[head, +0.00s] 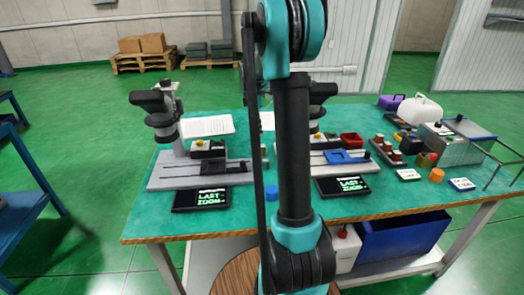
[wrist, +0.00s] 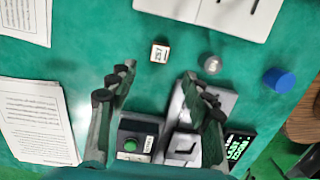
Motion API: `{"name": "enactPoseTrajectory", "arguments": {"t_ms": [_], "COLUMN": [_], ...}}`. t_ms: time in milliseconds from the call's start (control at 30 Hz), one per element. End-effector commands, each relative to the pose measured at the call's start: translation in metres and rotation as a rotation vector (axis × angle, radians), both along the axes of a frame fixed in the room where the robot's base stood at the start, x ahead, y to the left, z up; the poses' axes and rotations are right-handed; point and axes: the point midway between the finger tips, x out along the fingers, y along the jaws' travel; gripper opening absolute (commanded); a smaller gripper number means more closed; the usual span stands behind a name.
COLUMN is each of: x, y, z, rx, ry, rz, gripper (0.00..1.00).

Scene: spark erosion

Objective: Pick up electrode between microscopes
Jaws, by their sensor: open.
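In the wrist view, three small things lie on the green tabletop: a pale block with a dark-marked label (wrist: 159,54), a grey metallic cylinder (wrist: 210,64) and a blue cylinder (wrist: 279,80). I cannot tell for certain which one is the electrode. The blue cylinder also shows in the head view (head: 271,194), between the left microscope (head: 160,118) and the right microscope (head: 320,95), which my arm partly hides. My gripper (wrist: 157,76) is open and empty, with the block and metallic cylinder beyond its fingertips. The head view does not show the gripper clearly.
Paper sheets (wrist: 35,125) lie at left. A microscope base with a green button (wrist: 131,146) and a lit display (wrist: 238,148) are below the fingers. Trays and small parts crowd the table's right side in the head view.

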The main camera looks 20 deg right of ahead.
Motion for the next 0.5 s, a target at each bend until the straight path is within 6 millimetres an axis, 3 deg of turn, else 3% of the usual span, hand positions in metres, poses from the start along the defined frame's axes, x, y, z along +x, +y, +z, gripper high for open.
{"name": "enactPoseTrajectory", "arguments": {"t_ms": [200,500], "x": [0.0,-0.001], "y": [-0.004,-0.008], "z": [-0.038,-0.059], "rx": [0.0,0.0], "ry": [0.0,0.0], "rz": [0.0,0.0], "gripper": [0.5,0.5]}}
